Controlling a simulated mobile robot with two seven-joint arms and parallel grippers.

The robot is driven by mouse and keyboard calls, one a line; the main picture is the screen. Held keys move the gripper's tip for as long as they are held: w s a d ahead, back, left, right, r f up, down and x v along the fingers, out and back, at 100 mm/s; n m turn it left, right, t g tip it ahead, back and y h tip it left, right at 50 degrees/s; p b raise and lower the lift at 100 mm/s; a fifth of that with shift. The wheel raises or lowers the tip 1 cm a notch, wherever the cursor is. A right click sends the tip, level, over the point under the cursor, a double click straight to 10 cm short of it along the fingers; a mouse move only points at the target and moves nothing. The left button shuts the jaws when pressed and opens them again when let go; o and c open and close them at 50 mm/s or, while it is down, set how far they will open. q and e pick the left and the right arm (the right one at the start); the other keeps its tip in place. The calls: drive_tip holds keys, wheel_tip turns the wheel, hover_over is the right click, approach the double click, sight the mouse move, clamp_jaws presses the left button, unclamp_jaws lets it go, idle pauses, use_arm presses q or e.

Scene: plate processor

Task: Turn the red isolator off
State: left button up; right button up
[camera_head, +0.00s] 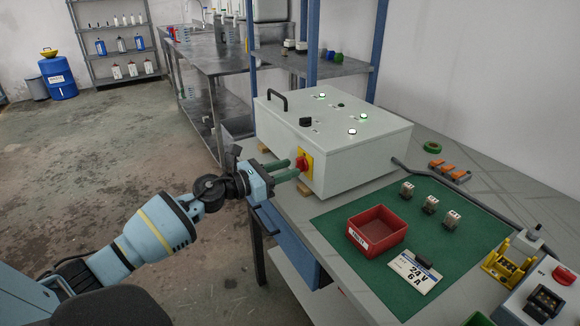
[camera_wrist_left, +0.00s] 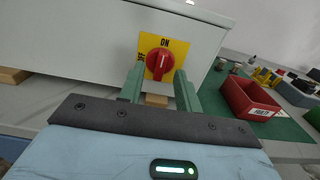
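The red isolator (camera_head: 302,163) is a red rotary knob on a yellow plate, on the front face of a white control box (camera_head: 345,160). In the left wrist view the red isolator (camera_wrist_left: 160,61) has its grip upright, towards the ON mark at the top; OFF is printed at the left. My left gripper (camera_head: 291,169) is open, with its green fingers pointing at the knob. In the left wrist view the fingers of my left gripper (camera_wrist_left: 159,76) stand apart, one on each side of the knob. I cannot tell whether they touch it. My right gripper is not in view.
The box stands on a grey bench with a black handle (camera_head: 277,99) and lit indicators on top. A green mat (camera_head: 345,228) holds a red bin (camera_head: 376,231), a white 24V card (camera_head: 414,271) and several small modules. The floor at the left is open.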

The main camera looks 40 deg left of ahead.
use_arm(q)
drive_tip(key=shift+x, duration=0.85)
clamp_jaws()
